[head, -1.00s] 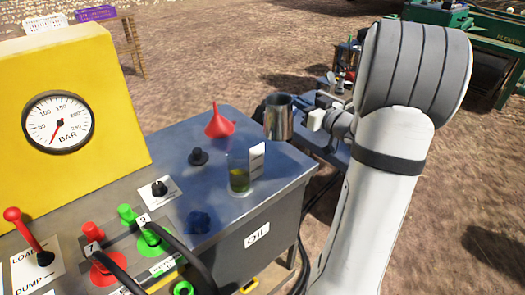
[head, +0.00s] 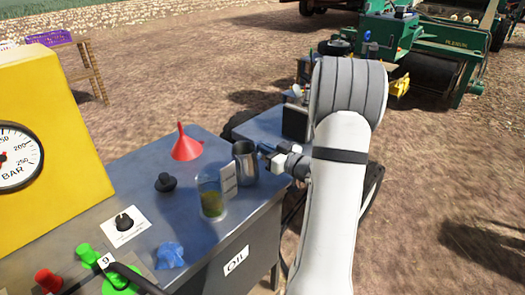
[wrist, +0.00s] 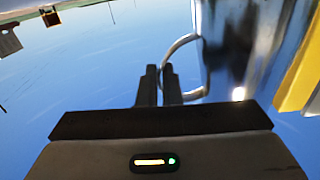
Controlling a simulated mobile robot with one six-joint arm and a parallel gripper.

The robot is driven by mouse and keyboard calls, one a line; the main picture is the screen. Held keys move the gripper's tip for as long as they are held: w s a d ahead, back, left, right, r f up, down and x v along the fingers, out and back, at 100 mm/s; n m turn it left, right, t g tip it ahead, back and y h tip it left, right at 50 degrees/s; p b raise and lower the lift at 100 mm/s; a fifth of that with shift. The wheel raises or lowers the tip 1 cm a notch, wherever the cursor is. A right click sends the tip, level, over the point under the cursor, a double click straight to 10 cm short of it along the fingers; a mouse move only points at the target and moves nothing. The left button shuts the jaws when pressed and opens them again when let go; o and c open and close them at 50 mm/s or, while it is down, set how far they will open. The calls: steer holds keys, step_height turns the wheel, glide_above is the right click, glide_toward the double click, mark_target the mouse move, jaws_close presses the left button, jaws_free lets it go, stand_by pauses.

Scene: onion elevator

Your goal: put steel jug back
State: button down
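The steel jug (head: 245,163) is upright over the right part of the blue-grey tank top (head: 205,240), behind a clear beaker. I cannot tell whether its base touches the surface. My gripper (head: 266,151) is at the jug's right side. In the wrist view the jug (wrist: 238,45) stands at the upper right, its top cut off by the frame. My gripper's fingers (wrist: 161,82) are close together there, with the jug's curved handle (wrist: 172,50) passing between them.
A beaker (head: 209,198) of yellow-green liquid with a white card (head: 229,181) stands close in front of the jug. A second table (head: 262,128) is behind.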

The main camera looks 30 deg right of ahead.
steer(key=shift+f, duration=0.25)
steer(key=shift+f, duration=0.1)
steer(key=c, duration=1.6)
jaws_free()
steer(key=shift+s, duration=0.15)
